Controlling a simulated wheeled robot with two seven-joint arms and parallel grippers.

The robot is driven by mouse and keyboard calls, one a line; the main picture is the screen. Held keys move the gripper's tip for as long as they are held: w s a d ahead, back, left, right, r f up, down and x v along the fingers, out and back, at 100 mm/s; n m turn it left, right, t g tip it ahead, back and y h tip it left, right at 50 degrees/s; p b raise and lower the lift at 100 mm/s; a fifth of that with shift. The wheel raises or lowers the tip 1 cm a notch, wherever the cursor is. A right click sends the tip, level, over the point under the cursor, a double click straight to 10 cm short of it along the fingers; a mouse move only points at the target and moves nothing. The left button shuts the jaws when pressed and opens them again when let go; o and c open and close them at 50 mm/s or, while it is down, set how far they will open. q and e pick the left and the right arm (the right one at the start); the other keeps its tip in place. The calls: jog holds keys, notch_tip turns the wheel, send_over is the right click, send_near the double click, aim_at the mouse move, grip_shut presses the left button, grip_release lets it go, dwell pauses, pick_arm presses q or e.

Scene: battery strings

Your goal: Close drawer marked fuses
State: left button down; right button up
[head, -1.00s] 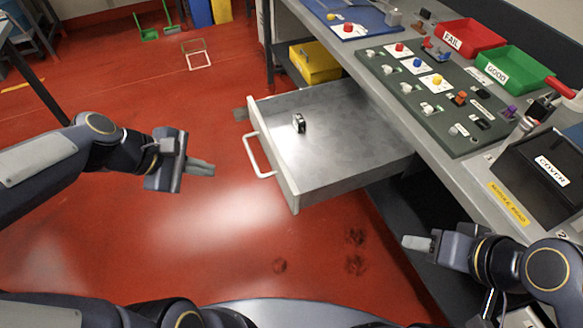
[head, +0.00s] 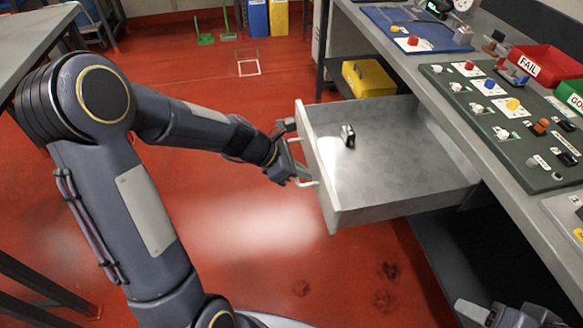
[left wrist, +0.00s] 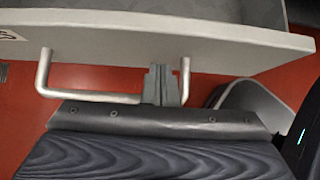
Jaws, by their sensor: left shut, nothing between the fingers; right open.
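The grey drawer (head: 335,200) stands pulled out from under the workbench, with its pale bar handle (head: 296,148) on the front. In the left wrist view the handle (left wrist: 95,97) and drawer front (left wrist: 120,32) are close. My left gripper (head: 294,174) is at the handle. Its shut, empty fingers (left wrist: 163,84) lie between the handle's two posts, nearer the right one; I cannot tell whether they touch the front. Part of a label (left wrist: 10,33) shows, unreadable. My right gripper (head: 474,312) is open at the lower right, partly cut off, away from the drawer.
A small black and silver item (head: 348,136) lies in the drawer. The bench top (head: 400,62) carries a green board (head: 505,118) and a red FAIL bin (head: 545,68). A yellow bin (head: 368,78) sits behind the drawer. Red floor is clear in front.

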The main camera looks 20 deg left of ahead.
pick_arm(q)
jog(key=shift+w+d+f, duration=0.15)
jog(key=shift+d+f, duration=0.05)
pick_arm(e)
jog(key=shift+f, duration=0.1)
